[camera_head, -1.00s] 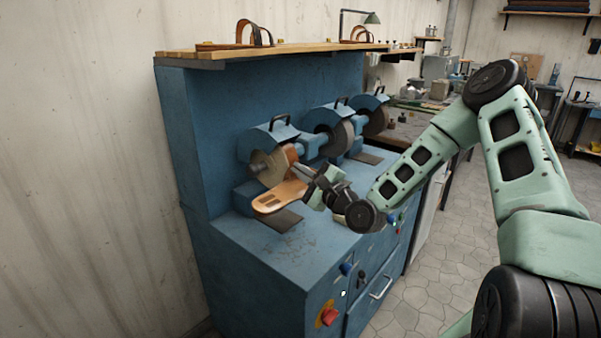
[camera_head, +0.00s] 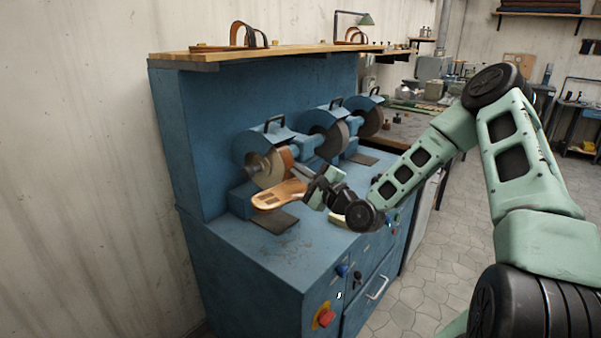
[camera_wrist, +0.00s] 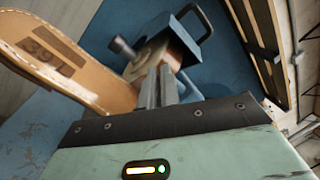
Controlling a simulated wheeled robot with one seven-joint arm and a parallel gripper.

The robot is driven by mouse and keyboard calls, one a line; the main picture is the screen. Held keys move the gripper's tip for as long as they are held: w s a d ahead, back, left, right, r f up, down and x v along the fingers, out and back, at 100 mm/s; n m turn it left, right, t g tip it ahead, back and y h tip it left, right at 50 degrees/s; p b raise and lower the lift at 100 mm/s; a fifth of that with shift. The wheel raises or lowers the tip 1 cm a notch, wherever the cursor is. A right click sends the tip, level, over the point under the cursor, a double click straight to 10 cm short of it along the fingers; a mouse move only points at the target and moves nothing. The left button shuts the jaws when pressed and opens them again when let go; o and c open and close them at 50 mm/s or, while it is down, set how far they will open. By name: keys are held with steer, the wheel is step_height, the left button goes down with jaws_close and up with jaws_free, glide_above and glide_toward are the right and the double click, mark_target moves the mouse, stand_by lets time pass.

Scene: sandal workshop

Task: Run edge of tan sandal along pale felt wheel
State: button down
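The tan sandal (camera_head: 278,195) is held out in front of the nearest wheel of the blue bench machine, its sole roughly flat and its brown strap rising beside the wheel. The pale felt wheel (camera_head: 262,169) sits under a blue guard, just behind the sandal. I cannot tell whether edge and wheel touch. My gripper (camera_head: 308,182) reaches in from the right and is shut on the sandal. In the wrist view, the sandal (camera_wrist: 62,62) with dark printed marks extends left from the closed fingers (camera_wrist: 158,88), which hide the gripped part. Part of the wheel shows beyond them.
Two more guarded wheels (camera_head: 338,134) stand farther along the blue machine (camera_head: 265,255). A wooden shelf (camera_head: 285,54) with sandals overhangs the wheels. A red stop button (camera_head: 326,317) is on the front.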

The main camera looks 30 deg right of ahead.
steer(key=shift+s+f+n, duration=0.1)
steer(key=shift+f+n, duration=0.05)
steer(key=shift+n, duration=0.15)
steer(key=shift+n+b, duration=0.4)
steer(key=shift+b, duration=0.05)
stand_by(0.9)
steer(key=shift+w+d, duration=0.3)
steer(key=shift+d, duration=0.1)
stand_by(0.4)
steer(key=shift+w+d, duration=0.15)
steer(key=shift+d, duration=0.15)
steer(key=shift+d, duration=0.15)
steer(key=shift+w+d, duration=0.25)
steer(key=shift+d, duration=0.4)
steer(key=shift+d, duration=0.1)
stand_by(1.0)
steer(key=shift+w+d, duration=0.35)
steer(key=shift+d, duration=0.3)
